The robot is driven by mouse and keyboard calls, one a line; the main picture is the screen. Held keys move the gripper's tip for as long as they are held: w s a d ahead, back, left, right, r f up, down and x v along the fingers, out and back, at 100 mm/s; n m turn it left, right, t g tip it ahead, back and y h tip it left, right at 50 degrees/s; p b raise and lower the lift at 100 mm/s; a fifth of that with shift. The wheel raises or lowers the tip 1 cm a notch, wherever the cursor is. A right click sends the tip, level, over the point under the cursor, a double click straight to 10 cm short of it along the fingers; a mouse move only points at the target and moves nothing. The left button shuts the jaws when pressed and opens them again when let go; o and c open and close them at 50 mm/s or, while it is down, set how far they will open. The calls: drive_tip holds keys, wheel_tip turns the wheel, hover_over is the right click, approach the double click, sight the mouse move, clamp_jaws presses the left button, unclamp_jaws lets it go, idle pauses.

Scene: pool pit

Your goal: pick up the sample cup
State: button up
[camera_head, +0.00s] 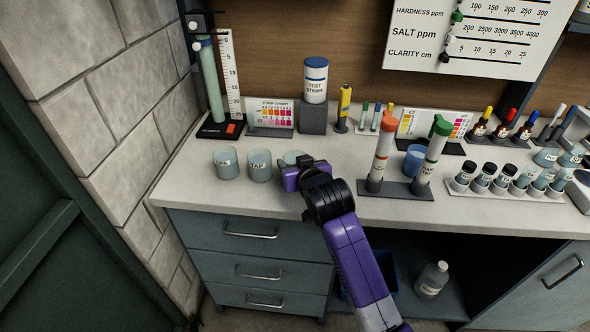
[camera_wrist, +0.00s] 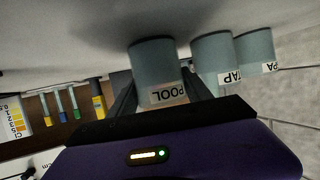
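The sample cup labelled POOL (camera_wrist: 157,62) is a blue-grey cup, upside down in the wrist view, where the picture is inverted. In the head view its rim (camera_head: 291,157) shows behind my gripper, which hides most of it. My gripper (camera_wrist: 162,92) is open, with one dark finger at each side of the POOL cup. I cannot tell whether the fingers touch it. Similar cups labelled TAP (camera_head: 260,166) and SPA (camera_head: 226,164) stand to its left in the head view; in the wrist view they are on the right.
A rack with two capped tubes (camera_head: 394,188) stands to the right of my gripper, with a blue cup (camera_head: 412,163) behind it. A strip chart (camera_head: 270,115) and a test strips tub (camera_head: 315,81) stand at the back. A brick wall (camera_head: 100,110) bounds the left side.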

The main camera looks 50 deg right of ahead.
drive_tip(key=c, duration=1)
drive_tip(key=shift+o, duration=0.2)
drive_tip(key=shift+r, duration=0.1)
